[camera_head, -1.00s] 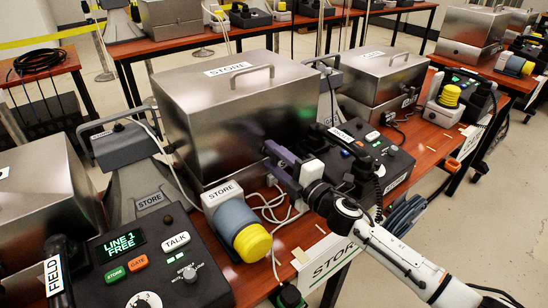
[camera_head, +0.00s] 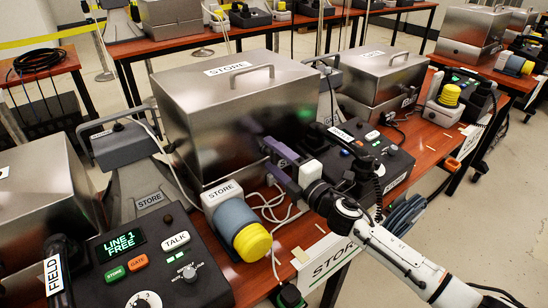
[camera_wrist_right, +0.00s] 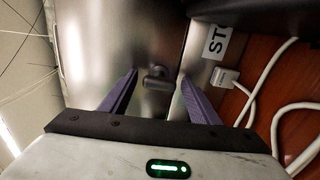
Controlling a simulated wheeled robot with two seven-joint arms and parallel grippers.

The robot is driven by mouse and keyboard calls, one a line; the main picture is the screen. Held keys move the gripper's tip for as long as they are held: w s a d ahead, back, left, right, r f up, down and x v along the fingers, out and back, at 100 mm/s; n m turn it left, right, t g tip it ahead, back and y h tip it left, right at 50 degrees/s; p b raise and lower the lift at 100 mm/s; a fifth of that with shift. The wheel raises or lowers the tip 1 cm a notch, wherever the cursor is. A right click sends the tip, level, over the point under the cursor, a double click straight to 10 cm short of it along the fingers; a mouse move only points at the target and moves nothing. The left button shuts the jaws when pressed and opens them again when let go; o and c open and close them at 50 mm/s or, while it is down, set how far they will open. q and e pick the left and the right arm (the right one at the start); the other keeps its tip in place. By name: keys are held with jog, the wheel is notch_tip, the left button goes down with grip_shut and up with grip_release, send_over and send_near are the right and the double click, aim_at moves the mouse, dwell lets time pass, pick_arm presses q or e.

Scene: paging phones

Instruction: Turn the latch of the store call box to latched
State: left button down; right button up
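The store call box is the large metal box (camera_head: 235,100) with a STORE label on its lid and a handle on top. Its lid is closed. The latch (camera_wrist_right: 157,77) shows in the right wrist view as a small dark grey piece on the box's front face. My right gripper (camera_head: 272,160) is at that face in the head view. In the wrist view its two purple fingers (camera_wrist_right: 158,98) are open, one on each side of the latch, with gaps visible. In the head view the latch is hidden by the gripper. My left gripper is not in view.
A grey cylinder with a yellow cap (camera_head: 242,230) and white cables (camera_head: 270,205) lie below the gripper. A black desk phone (camera_head: 375,160) stands to its right. A control panel (camera_head: 155,260) with a LINE 1 FREE display is at front left.

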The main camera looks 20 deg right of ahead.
jog(key=v, duration=1)
jog(key=shift+s, duration=0.15)
jog(key=shift+s, duration=0.1)
dwell(0.3)
